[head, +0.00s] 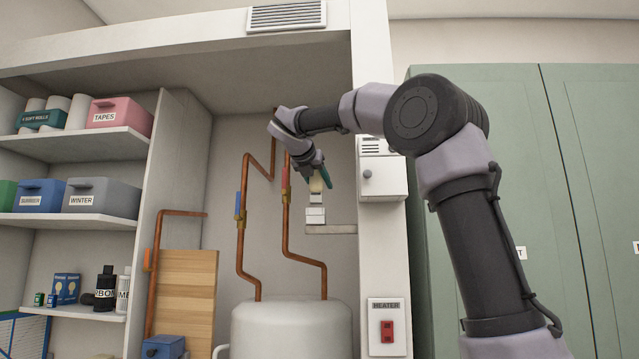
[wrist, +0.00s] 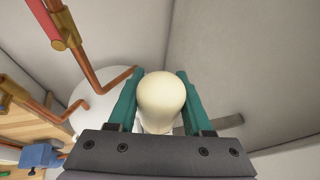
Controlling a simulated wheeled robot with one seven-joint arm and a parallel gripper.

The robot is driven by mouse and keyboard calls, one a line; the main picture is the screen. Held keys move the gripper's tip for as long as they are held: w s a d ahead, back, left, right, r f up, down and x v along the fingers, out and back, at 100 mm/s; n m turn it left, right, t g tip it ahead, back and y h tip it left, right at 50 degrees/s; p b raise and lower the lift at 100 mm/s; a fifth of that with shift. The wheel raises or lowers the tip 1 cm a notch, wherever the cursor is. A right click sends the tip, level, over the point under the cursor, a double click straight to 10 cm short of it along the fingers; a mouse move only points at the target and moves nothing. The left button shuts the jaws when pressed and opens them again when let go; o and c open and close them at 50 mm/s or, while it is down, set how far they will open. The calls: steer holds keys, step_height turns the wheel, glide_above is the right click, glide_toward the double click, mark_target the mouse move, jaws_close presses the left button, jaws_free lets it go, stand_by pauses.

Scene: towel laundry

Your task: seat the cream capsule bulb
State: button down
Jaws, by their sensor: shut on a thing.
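The cream capsule bulb (wrist: 162,98) sits between the two teal fingers of my gripper (wrist: 160,88) in the wrist view, with a finger against each side. Its lower end is hidden behind the gripper body. In the head view the bulb (head: 315,186) shows small under my gripper (head: 319,176), which points down. A white holder (head: 315,215) on a short wall bracket (head: 331,229) is directly below the bulb. The bulb's lower end is close to the holder's top; I cannot tell whether it is seated.
Copper pipes (head: 286,225) run just left of the holder, above a white tank (head: 291,328). A white wall box (head: 382,178) on the post is close on the right. Shelves with bins (head: 101,194) stand at the left, and green cabinet doors (head: 590,180) at the right.

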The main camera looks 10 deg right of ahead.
steer(key=shift+f, duration=1.5)
stand_by(1.4)
steer(key=shift+c, duration=1.2)
jaws_free()
